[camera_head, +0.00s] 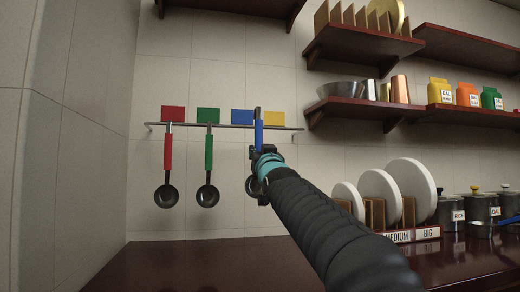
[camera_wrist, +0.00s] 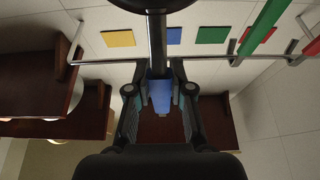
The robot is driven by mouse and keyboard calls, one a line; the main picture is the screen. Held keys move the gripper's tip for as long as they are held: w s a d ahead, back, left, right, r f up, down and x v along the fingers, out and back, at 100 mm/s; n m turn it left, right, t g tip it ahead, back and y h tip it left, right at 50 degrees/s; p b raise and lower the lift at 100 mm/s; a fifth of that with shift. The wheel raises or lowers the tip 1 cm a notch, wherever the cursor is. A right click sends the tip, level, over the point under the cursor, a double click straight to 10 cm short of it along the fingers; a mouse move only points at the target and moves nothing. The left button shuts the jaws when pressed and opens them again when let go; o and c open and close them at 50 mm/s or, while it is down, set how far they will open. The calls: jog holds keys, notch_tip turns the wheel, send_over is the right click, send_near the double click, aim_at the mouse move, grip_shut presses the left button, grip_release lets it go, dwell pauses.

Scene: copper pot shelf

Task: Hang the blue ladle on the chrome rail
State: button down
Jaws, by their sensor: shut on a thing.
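The blue ladle (camera_head: 259,132) is upright, handle up, with its dark bowl (camera_head: 252,186) partly hidden behind my gripper. My gripper (camera_head: 264,153) is shut on its blue handle, which also shows between the fingers in the wrist view (camera_wrist: 161,96). The chrome rail (camera_head: 225,126) runs along the wall; it also shows in the wrist view (camera_wrist: 215,58). The ladle's top overlaps the right part of the rail in the head view, in front of a blue square (camera_head: 241,116). I cannot tell whether its hook touches the rail.
A red ladle (camera_head: 168,155) and a green ladle (camera_head: 209,155) hang on the rail to the left. A yellow square (camera_head: 274,118) is at the right. Shelves (camera_head: 360,108) and a plate rack (camera_head: 412,233) are to the right. The counter (camera_head: 190,264) below is clear at left.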

jog(key=w+a+f+p, duration=0.2)
jog(key=w+f, duration=0.1)
jog(key=w, duration=0.4)
jog(key=shift+w+p, duration=0.15)
jog(key=shift+p, duration=0.15)
dwell(0.7)
jog(key=shift+f, duration=0.1)
dwell(0.4)
jog(key=c, duration=1)
grip_release()
jog(key=shift+o, duration=0.2)
